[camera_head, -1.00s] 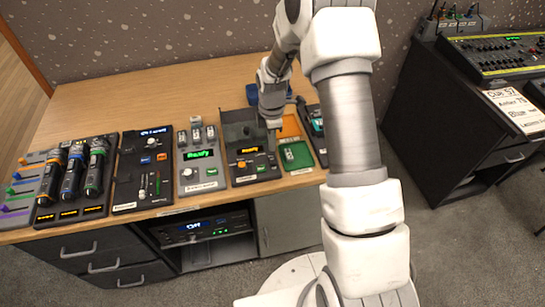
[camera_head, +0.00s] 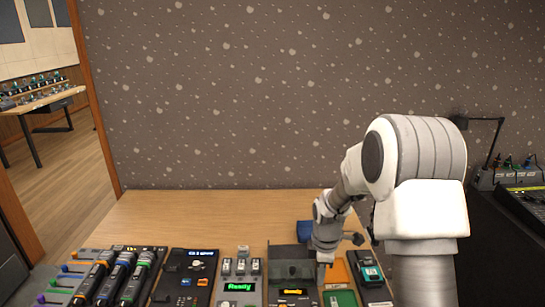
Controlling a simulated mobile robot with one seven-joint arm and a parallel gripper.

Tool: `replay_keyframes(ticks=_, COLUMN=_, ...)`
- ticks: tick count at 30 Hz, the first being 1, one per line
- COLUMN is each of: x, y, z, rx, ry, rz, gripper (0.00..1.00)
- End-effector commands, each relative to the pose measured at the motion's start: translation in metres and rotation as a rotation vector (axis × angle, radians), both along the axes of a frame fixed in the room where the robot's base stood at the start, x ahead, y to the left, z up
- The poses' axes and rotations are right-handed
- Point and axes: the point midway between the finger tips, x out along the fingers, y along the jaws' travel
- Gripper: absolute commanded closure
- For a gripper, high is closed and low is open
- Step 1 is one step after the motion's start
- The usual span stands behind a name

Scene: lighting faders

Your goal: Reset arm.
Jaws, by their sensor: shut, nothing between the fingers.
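My arm stands at the right of the head view and bends down over the back right of the wooden desk. My gripper (camera_head: 325,260) points down at its end, above the right edge of the dark device with an amber display (camera_head: 292,291). The gripper is small in the picture and looks shut, with nothing seen in it. I cannot tell whether its tips touch the device.
A green-display device (camera_head: 238,287), a dark panel (camera_head: 186,277) and a fader unit with several coloured handles (camera_head: 110,278) line the desk (camera_head: 190,218). An orange and green unit (camera_head: 340,298) and a dark device (camera_head: 370,278) stand right.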

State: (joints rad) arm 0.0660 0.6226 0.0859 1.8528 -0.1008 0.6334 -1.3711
Motion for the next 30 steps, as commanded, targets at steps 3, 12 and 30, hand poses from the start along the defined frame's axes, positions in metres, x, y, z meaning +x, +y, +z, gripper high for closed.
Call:
replay_keyframes(ticks=3, x=-0.01, y=-0.001, z=0.049, rx=-0.002, ry=-0.052, rz=-0.126, gripper=1.0)
replay_keyframes(ticks=12, x=-0.06, y=-0.002, z=0.147, rx=0.032, ry=-0.165, rz=-0.474, gripper=1.0)
replay_keyframes(ticks=30, x=-0.202, y=0.0, z=0.253, rx=0.253, ry=-0.348, rz=-1.154, gripper=1.0)
